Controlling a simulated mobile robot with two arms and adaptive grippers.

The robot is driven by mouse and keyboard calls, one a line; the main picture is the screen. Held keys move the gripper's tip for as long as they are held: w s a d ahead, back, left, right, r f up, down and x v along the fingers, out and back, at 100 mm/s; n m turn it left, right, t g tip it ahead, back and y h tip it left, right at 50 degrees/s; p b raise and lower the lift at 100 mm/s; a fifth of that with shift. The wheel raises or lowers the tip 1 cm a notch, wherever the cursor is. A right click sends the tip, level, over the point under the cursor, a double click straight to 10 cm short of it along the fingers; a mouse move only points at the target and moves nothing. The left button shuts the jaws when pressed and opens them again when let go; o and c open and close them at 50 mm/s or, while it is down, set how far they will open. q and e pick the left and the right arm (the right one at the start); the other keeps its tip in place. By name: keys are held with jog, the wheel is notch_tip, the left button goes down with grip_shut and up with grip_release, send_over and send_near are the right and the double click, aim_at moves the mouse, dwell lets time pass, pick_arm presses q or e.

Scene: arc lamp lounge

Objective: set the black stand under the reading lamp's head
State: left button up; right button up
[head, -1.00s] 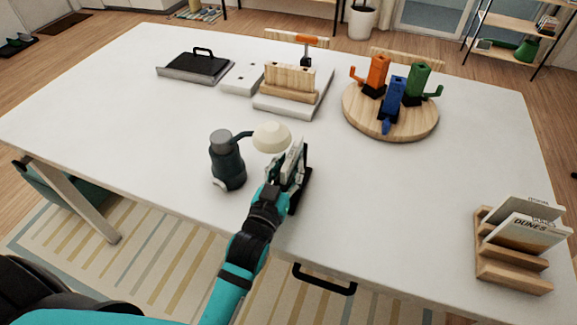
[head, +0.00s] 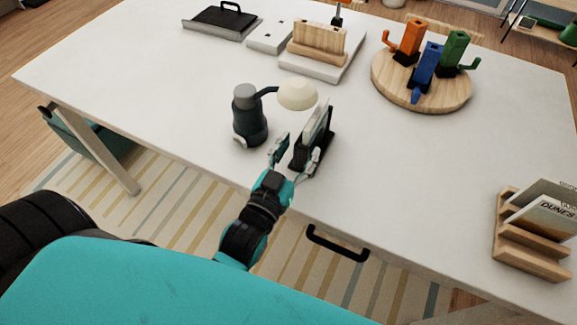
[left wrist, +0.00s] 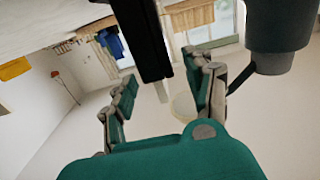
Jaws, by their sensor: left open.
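The reading lamp has a dark base (head: 250,122) and a cream head (head: 297,95) on a short arm to the right. The black stand (head: 304,158) stands upright on the table, just right and nearer than the lamp head in the picture, with a pale flat piece in it. My left gripper (head: 297,150) is open at the stand's near end, fingers apart. In the left wrist view the stand (left wrist: 143,35) comes in from the top, the lamp head (left wrist: 184,106) shows between the fingers and the lamp base (left wrist: 279,35) at upper right. My right gripper is not in view.
A round wooden board (head: 440,97) with orange, blue and green figures is at the back right. A wooden rack (head: 530,250) with books stands at the right edge. A black-topped tray (head: 220,22) is at the back left. The table's middle right is clear.

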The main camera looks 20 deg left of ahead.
pick_arm(q)
jog(key=shift+s+b, duration=0.35)
jog(key=shift+s, duration=2.05)
jog(key=shift+a, duration=0.15)
